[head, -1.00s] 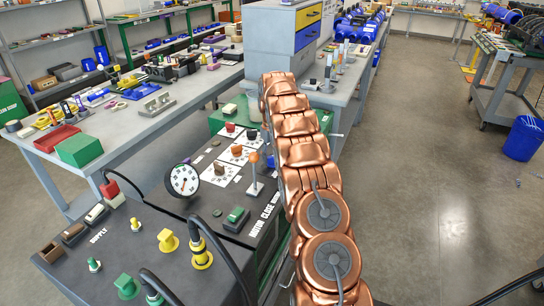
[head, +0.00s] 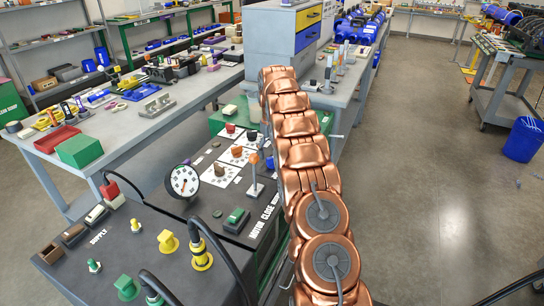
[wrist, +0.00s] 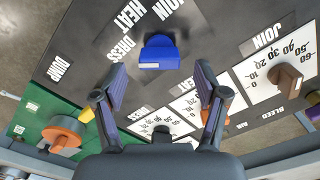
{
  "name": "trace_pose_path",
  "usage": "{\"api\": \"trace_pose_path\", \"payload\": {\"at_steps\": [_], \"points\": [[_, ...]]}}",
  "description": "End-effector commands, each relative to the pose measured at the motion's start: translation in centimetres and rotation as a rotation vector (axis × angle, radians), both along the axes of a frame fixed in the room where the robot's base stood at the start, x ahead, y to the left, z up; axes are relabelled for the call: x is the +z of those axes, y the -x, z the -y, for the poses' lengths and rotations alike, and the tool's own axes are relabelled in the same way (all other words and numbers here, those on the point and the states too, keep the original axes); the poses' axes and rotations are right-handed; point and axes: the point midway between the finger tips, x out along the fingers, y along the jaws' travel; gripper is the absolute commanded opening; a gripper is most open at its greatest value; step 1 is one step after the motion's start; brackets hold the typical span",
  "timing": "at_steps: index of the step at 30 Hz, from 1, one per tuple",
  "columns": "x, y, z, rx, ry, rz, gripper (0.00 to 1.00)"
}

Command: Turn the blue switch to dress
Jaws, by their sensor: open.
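The blue switch (wrist: 159,50) shows in the wrist view on the dark panel, with a pale mark on its near edge. White labels stand around it: DRESS (wrist: 122,47) on its left, HEAT (wrist: 130,16) and JOIN (wrist: 168,8) beyond. I cannot tell which label it points at. My gripper (wrist: 158,72) is open, with its fingers apart to the left and right just on the near side of the switch. Nothing is between the fingers. In the head view my copper arm covers the gripper and most of that panel area.
A brown knob on a white dial (wrist: 288,77) is right of the switch. An orange knob (wrist: 62,132) is at lower left. In the head view a lever with an orange ball (head: 254,158), a round gauge (head: 184,181) and black cables (head: 209,240) stand up from the panel.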

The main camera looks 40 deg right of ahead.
Motion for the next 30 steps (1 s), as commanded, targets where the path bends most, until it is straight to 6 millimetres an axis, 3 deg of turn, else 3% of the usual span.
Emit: {"api": "trace_pose_path", "payload": {"at_steps": [6, 13, 30], "points": [[2.9, -0.1, 0.1, -0.001, 0.001, 0.003, 0.73], [4.4, 0.0, 0.0, -0.001, 0.000, 0.000, 0.73], [4.9, 0.0, 0.0, 0.000, 0.000, -0.001, 0.73]]}}
